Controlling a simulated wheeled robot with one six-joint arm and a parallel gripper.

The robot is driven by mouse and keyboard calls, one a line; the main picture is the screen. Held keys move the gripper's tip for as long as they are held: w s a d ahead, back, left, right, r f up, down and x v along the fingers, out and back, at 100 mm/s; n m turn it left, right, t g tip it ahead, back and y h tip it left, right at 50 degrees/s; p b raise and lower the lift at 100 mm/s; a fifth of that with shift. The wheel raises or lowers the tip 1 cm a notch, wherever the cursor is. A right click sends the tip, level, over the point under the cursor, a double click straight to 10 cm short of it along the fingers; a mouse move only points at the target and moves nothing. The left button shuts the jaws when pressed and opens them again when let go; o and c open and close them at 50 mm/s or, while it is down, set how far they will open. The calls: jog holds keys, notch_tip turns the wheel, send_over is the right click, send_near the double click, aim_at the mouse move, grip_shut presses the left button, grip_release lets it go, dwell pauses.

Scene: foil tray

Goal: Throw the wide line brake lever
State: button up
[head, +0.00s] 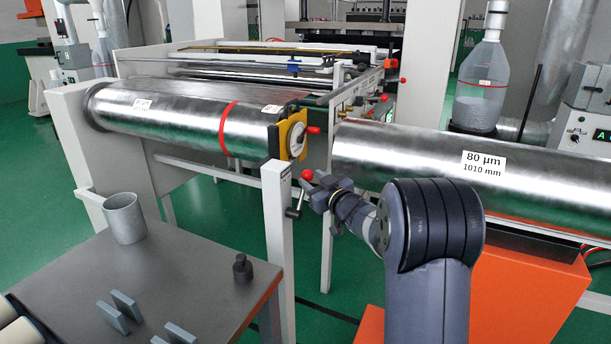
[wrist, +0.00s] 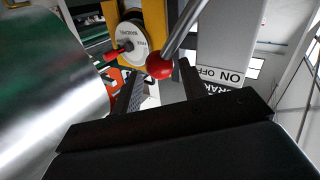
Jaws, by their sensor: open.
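The brake lever is a metal rod (wrist: 184,28) with a red ball knob (head: 307,174) on a white post (head: 277,225) at the near end of the left roll. In the wrist view the red knob (wrist: 159,66) shows between and just past the tips of my open gripper (wrist: 161,74), with no clear contact. An upside-down ON/OFF label (wrist: 220,75) is beside it. In the head view my gripper (head: 319,189) is close to the right of the knob, its fingers partly hidden by the wrist.
A yellow chuck (head: 293,134) with a dial and red handle (head: 313,130) is just behind the lever. A grey table (head: 190,270) with a cup (head: 124,218) stands front left.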

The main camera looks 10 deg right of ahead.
jog(key=shift+x, duration=2)
grip_shut()
